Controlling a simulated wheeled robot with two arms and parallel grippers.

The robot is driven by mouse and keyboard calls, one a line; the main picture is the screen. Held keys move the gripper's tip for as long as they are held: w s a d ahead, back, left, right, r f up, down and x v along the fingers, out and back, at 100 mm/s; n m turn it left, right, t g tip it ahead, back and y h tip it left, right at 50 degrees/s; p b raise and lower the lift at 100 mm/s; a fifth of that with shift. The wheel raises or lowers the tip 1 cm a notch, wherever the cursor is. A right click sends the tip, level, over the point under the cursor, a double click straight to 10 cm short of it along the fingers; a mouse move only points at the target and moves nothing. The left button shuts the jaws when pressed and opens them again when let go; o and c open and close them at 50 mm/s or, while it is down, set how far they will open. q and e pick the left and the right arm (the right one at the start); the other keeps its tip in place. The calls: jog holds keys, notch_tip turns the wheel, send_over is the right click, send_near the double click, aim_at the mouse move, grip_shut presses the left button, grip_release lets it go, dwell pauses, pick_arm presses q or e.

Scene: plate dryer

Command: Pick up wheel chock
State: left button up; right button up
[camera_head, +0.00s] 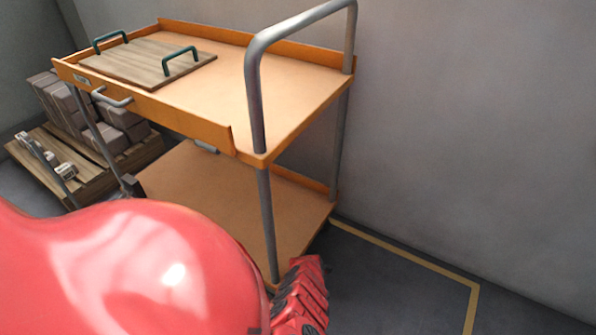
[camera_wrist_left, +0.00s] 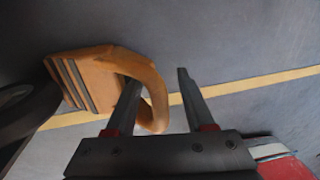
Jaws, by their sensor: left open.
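The wheel chock (camera_wrist_left: 90,78) is an orange block with dark stripes and a curved orange handle. In the left wrist view it lies at the upper left on the floor, close to a dark wheel (camera_wrist_left: 30,110). My left gripper (camera_wrist_left: 158,77) is open. Its left finger is over or inside the handle loop and its right finger is outside it, so the handle's outer bar shows between them. I cannot tell whether either finger touches it. In the head view my red arm hides the chock and this gripper. My right gripper is not in view.
An orange two-shelf cart (camera_head: 300,90) with a grey tube handle stands against the wall. A wooden board (camera_head: 140,62) with two green handles lies on its top. A pallet (camera_head: 88,185) with grey blocks is at the left. A yellow line (camera_head: 410,257) marks the clear floor at right.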

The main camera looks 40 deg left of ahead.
pick_arm(q)
grip_shut()
jog(key=shift+r, duration=0.1)
dwell(1.3)
